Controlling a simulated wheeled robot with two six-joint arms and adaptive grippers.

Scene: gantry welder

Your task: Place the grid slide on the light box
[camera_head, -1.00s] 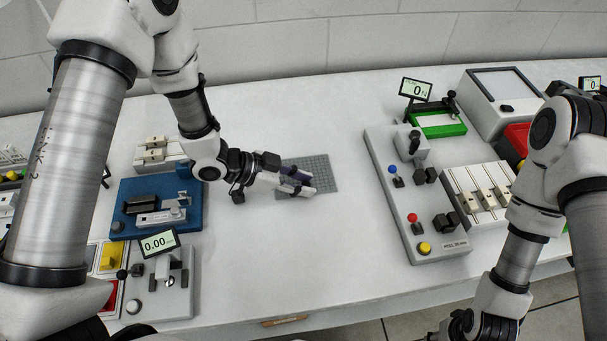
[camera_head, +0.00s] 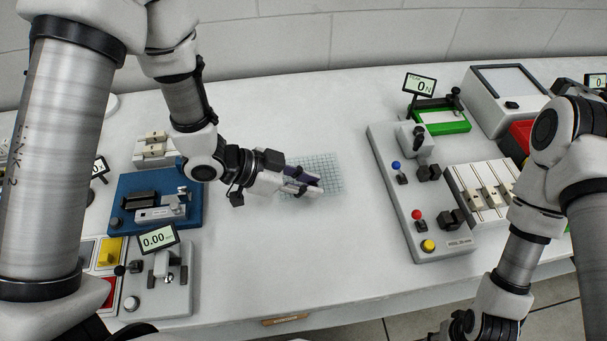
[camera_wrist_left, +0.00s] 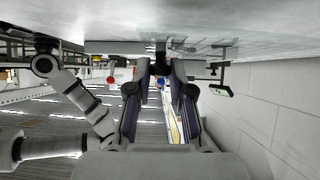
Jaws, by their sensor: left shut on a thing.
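The grid slide (camera_head: 325,166) is a flat, pale, see-through sheet with a fine grid, over the bare middle of the table. My left gripper (camera_head: 312,188) reaches across its front left part from the left and is shut on it. The fingers hide where they grip it, and any gap under the slide is hard to judge. In the left wrist view, the fingers (camera_wrist_left: 161,75) meet a dark piece near the table surface. The likely light box (camera_head: 507,83), a pale box with a grey-framed white panel, stands at the back right. My right gripper's fingers are out of view.
A grey control panel (camera_head: 402,215) with buttons and knobs stands right of the slide. A green tray with a display (camera_head: 419,84) is behind it. A blue fixture (camera_head: 130,192) and a gauge reading 0.00 (camera_head: 158,238) stand left. The table's front middle is clear.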

